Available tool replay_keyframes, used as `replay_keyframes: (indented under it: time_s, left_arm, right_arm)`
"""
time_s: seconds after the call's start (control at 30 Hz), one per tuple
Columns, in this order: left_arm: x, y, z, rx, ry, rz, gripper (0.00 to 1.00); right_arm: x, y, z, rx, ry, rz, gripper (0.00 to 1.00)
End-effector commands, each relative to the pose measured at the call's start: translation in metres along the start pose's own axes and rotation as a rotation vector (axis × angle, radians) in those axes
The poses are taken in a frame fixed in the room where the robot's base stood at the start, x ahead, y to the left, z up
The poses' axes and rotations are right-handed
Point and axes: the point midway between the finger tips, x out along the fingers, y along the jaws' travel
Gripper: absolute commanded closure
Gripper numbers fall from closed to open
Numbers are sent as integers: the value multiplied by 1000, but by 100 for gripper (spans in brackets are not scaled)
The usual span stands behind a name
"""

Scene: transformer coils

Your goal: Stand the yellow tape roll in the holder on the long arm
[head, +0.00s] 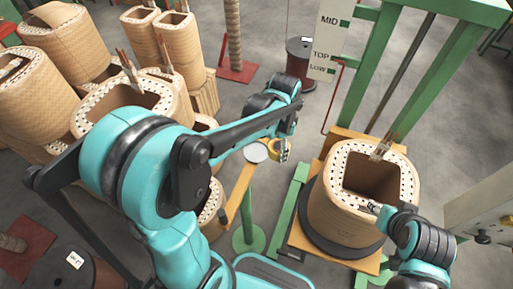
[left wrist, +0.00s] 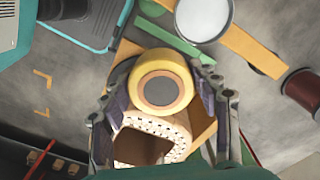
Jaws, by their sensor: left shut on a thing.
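The yellow tape roll (left wrist: 160,62) is held between the two fingers of my left gripper (left wrist: 160,95), its round face with the brown core turned to the wrist camera. In the head view the tape roll (head: 274,148) shows small at the tip of my left gripper (head: 283,150), right beside a pale round disc (head: 256,152) on a long yellow arm (head: 240,195). In the left wrist view the disc (left wrist: 203,18) and the yellow arm (left wrist: 257,50) lie beyond the roll, up and right of it. I cannot make out the holder's shape.
A wound coil (head: 340,215) stands on a wooden base inside a green frame (head: 362,90) at right. Several more coils (head: 130,110) crowd the left. A dark red spool (head: 300,60) stands behind.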

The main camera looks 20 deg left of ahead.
Motion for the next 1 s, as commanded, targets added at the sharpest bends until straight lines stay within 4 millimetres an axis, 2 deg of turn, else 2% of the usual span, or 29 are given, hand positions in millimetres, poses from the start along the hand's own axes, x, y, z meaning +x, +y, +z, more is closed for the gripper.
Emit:
replay_keyframes:
  time_s: [0.1,0.2,0.43,0.57,0.83,1.0]
  left_arm:
    - [-11,9,-3,229,0,0,72]
    - [-16,14,-5,380,0,0,72]
    - [-19,15,-5,541,0,0,72]
    - [-6,-3,4,548,0,0,72]
    - [34,-60,34,544,0,0,72]
    - [46,-81,44,548,0,0,72]
  right_arm:
    - [-2,0,-1,0,0,0,60]
    - [-3,0,-2,0,0,0,60]
    - [-2,0,-2,0,0,0,60]
    - [5,0,3,0,0,0,60]
    - [23,0,17,0,0,0,60]
    - [29,0,21,0,0,0,60]
